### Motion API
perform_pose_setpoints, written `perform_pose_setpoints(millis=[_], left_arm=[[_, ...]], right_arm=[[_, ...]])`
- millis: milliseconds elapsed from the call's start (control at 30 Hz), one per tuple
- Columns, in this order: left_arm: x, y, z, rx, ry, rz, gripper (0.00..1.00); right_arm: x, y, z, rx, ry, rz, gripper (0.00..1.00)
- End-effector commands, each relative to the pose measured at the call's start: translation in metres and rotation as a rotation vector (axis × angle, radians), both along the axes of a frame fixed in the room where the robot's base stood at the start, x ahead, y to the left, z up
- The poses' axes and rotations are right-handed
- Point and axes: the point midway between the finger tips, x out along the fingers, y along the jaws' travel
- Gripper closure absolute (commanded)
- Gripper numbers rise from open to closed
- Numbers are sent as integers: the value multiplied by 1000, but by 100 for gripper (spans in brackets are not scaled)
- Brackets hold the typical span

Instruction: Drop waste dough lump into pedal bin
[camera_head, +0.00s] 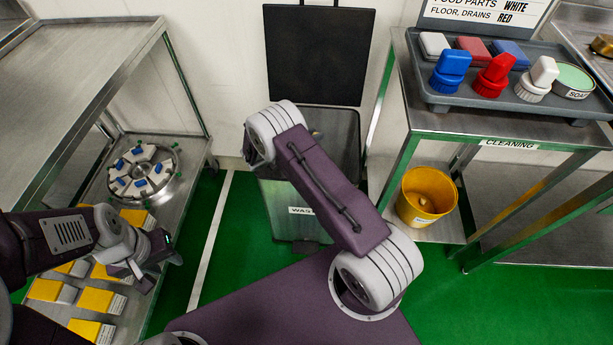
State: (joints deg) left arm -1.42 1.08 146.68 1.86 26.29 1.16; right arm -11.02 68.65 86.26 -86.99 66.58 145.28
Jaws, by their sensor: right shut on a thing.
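The pedal bin (275,215) stands against the wall at the middle, a grey metal box with a label starting "WAS". Its dark lid (318,55) is up, so the top is open. My right arm reaches across the bin and covers much of its mouth and front. My right gripper is hidden behind that arm. No dough lump can be made out for sure; a small pale spot shows at the bin's mouth beside the arm. My left gripper (143,276) is at the left, over the lower rack shelf; its finger gap is unclear.
A steel rack (180,75) at left holds yellow-and-white blocks (98,300) and a round part (143,172). At right, a cleaning table (455,125) carries brushes in a grey tray (465,103); a yellow bucket (445,198) with pale contents sits below. Green floor is partly clear.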

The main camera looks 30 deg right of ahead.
Motion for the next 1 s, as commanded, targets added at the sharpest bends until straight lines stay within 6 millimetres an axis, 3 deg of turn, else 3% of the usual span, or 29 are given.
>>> perform_pose_setpoints(millis=[233, 267, 333, 667, 1000], left_arm=[[0, 0, 0, 0, 0, 0, 64], [0, 0, 0, 0, 0, 0, 64], [0, 0, 0, 0, 0, 0, 64], [0, 0, 1, 0, 0, 0, 64], [0, 0, 17, 0, 0, 0, 64]], right_arm=[[0, 0, 0, 0, -1, 0, 100], [0, 0, 0, 0, -1, 0, 69], [0, 0, 0, 0, -1, 0, 52], [0, 2, 1, 0, 0, 1, 52], [-20, 62, 28, 1, -1, 4, 52]])
